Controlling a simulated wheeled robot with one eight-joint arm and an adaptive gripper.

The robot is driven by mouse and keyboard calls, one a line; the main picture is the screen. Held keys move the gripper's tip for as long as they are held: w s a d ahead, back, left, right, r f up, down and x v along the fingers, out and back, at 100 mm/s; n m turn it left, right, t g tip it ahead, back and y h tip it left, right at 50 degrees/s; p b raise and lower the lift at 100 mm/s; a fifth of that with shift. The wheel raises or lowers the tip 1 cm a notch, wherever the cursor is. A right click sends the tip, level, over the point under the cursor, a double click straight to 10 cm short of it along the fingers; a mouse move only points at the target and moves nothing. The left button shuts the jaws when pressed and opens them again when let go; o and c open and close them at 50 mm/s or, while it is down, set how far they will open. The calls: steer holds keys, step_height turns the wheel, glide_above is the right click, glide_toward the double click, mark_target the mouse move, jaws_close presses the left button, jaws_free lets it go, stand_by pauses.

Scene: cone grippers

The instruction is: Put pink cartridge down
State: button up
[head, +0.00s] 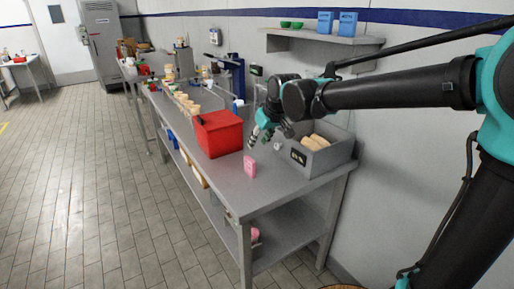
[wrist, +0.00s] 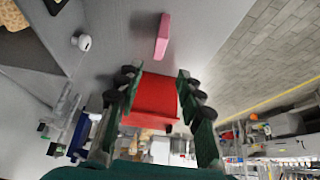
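The pink cartridge (head: 249,166) stands upright on the grey metal workbench (head: 285,187), close to its front edge. In the wrist view the pink cartridge (wrist: 162,36) lies beyond the fingertips, apart from them. My gripper (head: 258,138) is above the bench, behind the cartridge in the head view and between the red crate and the grey bin. In the wrist view my gripper (wrist: 155,76) has its two fingers spread wide, with nothing held between them.
A red crate (head: 219,134) stands left of the cartridge. A grey bin (head: 327,158) with tan items stands to the right. A small white round object (wrist: 82,42) is on the bench. Several pale cups (head: 184,102) stand farther back. A shelf (head: 322,38) hangs on the wall.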

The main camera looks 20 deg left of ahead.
steer(key=s+d+f+m+h, duration=0.1)
steer(key=d+f+m, duration=0.15)
steer(key=d, duration=0.65)
steer(key=s+d+f+m+h, duration=0.1)
steer(key=d+f, duration=0.3)
steer(key=d, duration=0.5)
steer(key=s+d+f+m+h, duration=0.15)
steer(key=d+f, duration=0.25)
steer(key=d, duration=0.5)
steer(key=s+d+f+m, duration=0.2)
steer(key=s+d+f, duration=0.2)
steer(key=d, duration=0.3)
steer(key=s+d+f+m+h, duration=0.1)
steer(key=s+d+f+m, duration=0.1)
steer(key=s+d+f, duration=0.3)
steer(key=s+d, duration=0.2)
steer(key=shift+s+d+f+m, duration=0.2)
steer(key=shift+s+m, duration=0.1)
steer(key=shift+m, duration=0.1)
